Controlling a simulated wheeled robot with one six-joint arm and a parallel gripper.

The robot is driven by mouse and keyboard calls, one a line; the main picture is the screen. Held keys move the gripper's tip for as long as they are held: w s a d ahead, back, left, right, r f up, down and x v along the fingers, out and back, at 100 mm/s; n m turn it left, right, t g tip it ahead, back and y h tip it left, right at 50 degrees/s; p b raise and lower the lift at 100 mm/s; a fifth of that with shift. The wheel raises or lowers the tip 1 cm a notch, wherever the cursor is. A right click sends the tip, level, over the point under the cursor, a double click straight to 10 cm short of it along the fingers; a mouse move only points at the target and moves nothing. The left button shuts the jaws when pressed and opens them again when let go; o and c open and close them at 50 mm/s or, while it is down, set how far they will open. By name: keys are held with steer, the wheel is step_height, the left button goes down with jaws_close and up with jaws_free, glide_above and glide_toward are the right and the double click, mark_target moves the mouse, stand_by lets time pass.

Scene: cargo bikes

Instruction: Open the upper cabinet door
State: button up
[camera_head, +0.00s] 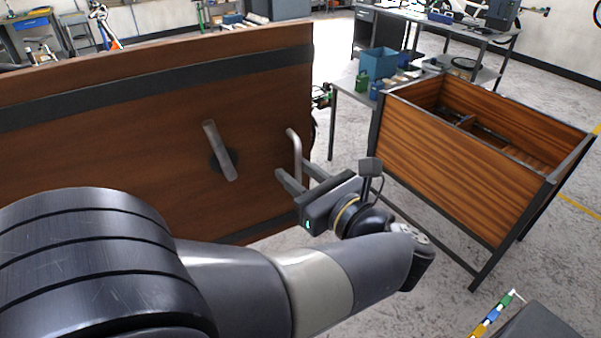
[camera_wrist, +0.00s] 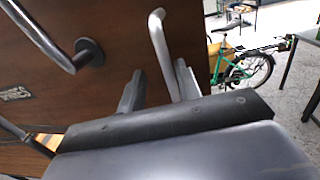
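The wooden door panel (camera_head: 120,150) with dark bands fills the left of the head view and stands upright. A curved metal bar handle (camera_head: 296,148) is near its right edge; it also shows in the wrist view (camera_wrist: 158,40). My gripper (camera_head: 293,170) is at the lower part of this bar. In the wrist view, the fingers of my gripper (camera_wrist: 160,68) are apart, with the bar seen between them, closer to the right finger. Contact cannot be told. A second lever handle (camera_head: 220,152) sits left of it on a round dark base.
A wooden cargo box (camera_head: 450,150) on dark legs stands to the right. Behind it is a workbench (camera_head: 350,85) with a blue bin (camera_head: 378,63). A green bike (camera_wrist: 245,65) stands beyond the panel's edge. Bare floor lies between panel and box.

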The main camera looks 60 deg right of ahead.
steer(key=shift+s, duration=0.1)
steer(key=p+v, duration=0.3)
steer(key=v, duration=0.7)
steer(key=shift+s, duration=0.25)
steer(key=shift+a, duration=0.1)
steer(key=shift+f, duration=0.1)
stand_by(0.8)
steer(key=shift+b+x, duration=1.55)
steer(key=shift+x, duration=3.5)
